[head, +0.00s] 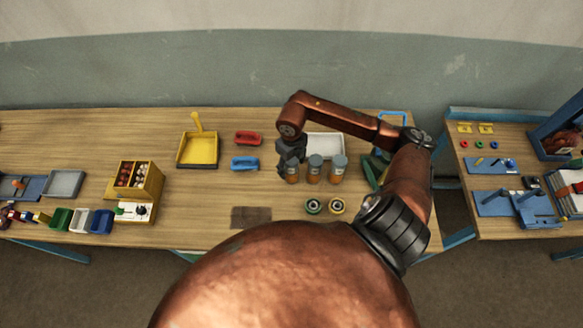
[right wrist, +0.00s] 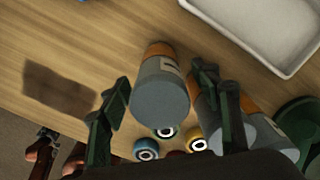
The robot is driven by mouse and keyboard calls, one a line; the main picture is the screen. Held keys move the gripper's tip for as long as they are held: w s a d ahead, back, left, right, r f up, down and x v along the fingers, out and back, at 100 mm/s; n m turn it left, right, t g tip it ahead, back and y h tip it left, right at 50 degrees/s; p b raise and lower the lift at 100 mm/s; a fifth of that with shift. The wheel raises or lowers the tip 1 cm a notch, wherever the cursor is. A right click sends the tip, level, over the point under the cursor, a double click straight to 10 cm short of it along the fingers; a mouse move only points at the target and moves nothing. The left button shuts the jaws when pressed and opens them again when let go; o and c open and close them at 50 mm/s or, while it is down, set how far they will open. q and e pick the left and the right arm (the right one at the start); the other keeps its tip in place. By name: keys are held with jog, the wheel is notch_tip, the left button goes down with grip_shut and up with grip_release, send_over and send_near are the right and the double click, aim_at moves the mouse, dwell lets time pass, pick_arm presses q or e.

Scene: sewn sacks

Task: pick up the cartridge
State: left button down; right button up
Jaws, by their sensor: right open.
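Three cartridges with orange bodies and grey tops stand upright in a row on the wooden table: the left one (head: 292,174), the middle one (head: 315,169) and the right one (head: 337,168). My right gripper (head: 290,158) is open at the left cartridge and partly hides it. In the right wrist view the left cartridge (right wrist: 160,98) lies between the two spread dark green fingers of my right gripper (right wrist: 160,82). The other two cartridges are to the right there, partly behind the right finger. My left gripper is not in view.
A white tray (head: 325,146) sits just behind the cartridges. Small ring-like rolls (head: 312,207) lie in front of them, beside a brown patch (head: 250,217). Red (head: 248,137) and blue (head: 244,163) handled items lie to the left. A green container (right wrist: 298,120) is at the right.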

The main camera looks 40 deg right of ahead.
jog(key=shift+f, duration=0.95)
jog(key=c, duration=1.5)
jog(key=shift+r, duration=0.1)
jog(key=shift+c, duration=0.2)
